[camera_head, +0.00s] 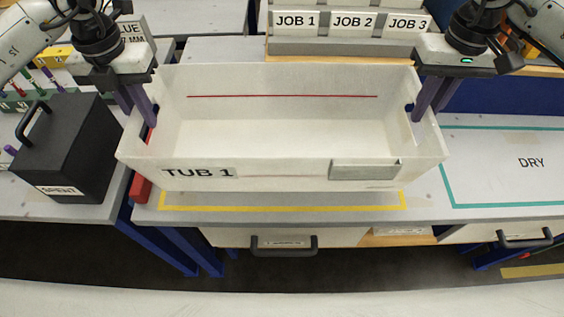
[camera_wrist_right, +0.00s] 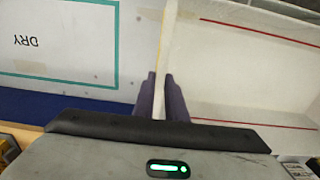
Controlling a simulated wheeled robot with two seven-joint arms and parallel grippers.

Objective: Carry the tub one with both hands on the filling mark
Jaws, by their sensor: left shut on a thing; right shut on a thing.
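A white open tub labelled TUB 1 (camera_head: 260,177) fills the middle of the head view, with a red line on its inner far wall. My left gripper (camera_head: 147,112) is shut on its left end wall. My right gripper (camera_head: 420,108) is shut on its right end wall; the right wrist view also shows the purple fingers (camera_wrist_right: 161,98) on either side of the wall. The tub looks empty and roughly level. A yellow outline (camera_head: 280,208) shows on the bench below its near side; most of that outline is hidden by the tub. I cannot tell whether the tub touches the bench.
A black box labelled SPENT (camera_head: 70,145) stands close to the left. A teal-outlined area marked DRY (camera_head: 510,165) lies clear to the right. JOB 1, JOB 2 and JOB 3 bins (camera_head: 350,22) stand behind. Drawers with black handles (camera_head: 284,246) are below the front edge.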

